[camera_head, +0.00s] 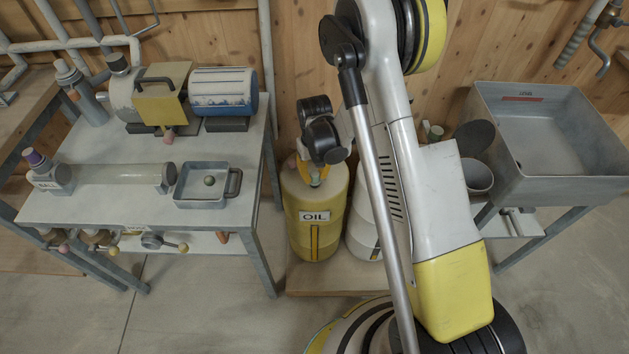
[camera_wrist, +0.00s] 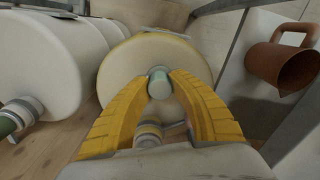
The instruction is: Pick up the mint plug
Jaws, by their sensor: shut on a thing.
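The mint plug (camera_wrist: 159,84) is a short pale green cylinder between my gripper's fingertips in the wrist view. My gripper (camera_wrist: 160,88) has yellow ribbed fingers, shut on the plug's sides. Behind the plug is the round pale top of the yellow oil tank (camera_wrist: 121,60). A ringed neck (camera_wrist: 149,133) shows nearer the wrist, apart from the plug in the picture; how high the plug is above the tank is unclear. In the head view my gripper (camera_head: 315,178) is just over the yellow oil tank (camera_head: 308,236), and the plug cannot be made out.
A white tank with a green plug (camera_wrist: 10,121) stands close beside the oil tank. A brown jug (camera_wrist: 276,68) is at the right of the wrist view. A grey table (camera_head: 108,209) with machine parts stands left in the head view, a grey sink (camera_head: 560,125) right.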

